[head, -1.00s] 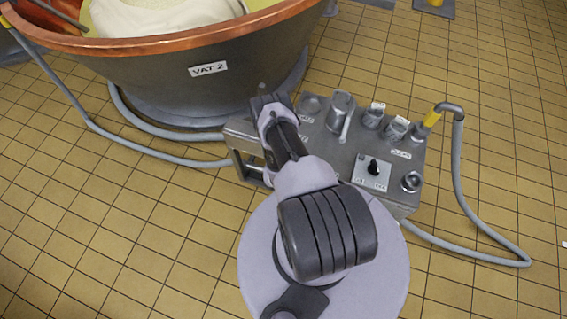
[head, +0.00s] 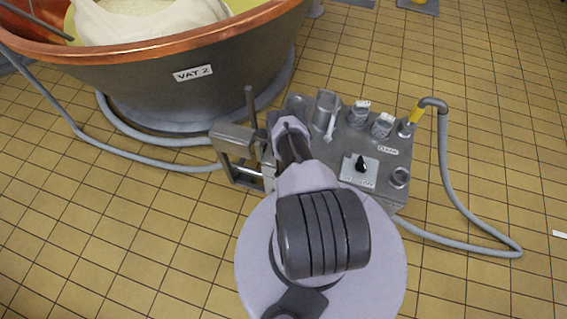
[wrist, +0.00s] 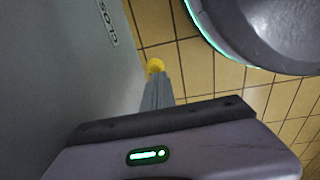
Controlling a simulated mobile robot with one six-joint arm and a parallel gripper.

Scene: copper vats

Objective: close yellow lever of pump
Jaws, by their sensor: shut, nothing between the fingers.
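The pump (head: 336,183) is a grey metal unit on the floor, beyond my arm in the head view. In the wrist view a grey panel (wrist: 62,75) fills the left side, with part of a label reading "CLOS" (wrist: 106,22). A small round yellow end, seemingly of the lever (wrist: 155,64), shows just past the tips of my gripper (wrist: 156,79). My gripper is shut and empty. It looks close to the yellow end, but I cannot tell whether they touch. In the head view my arm hides the gripper, and I cannot make out the lever.
VAT 2 (head: 180,85), a dark vat with a copper rim, stands behind and left of the pump. A grey hose (head: 470,230) with a yellow sleeve loops right of the pump. Another hose (head: 120,153) runs left. Tiled floor (head: 90,250) is open at front left.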

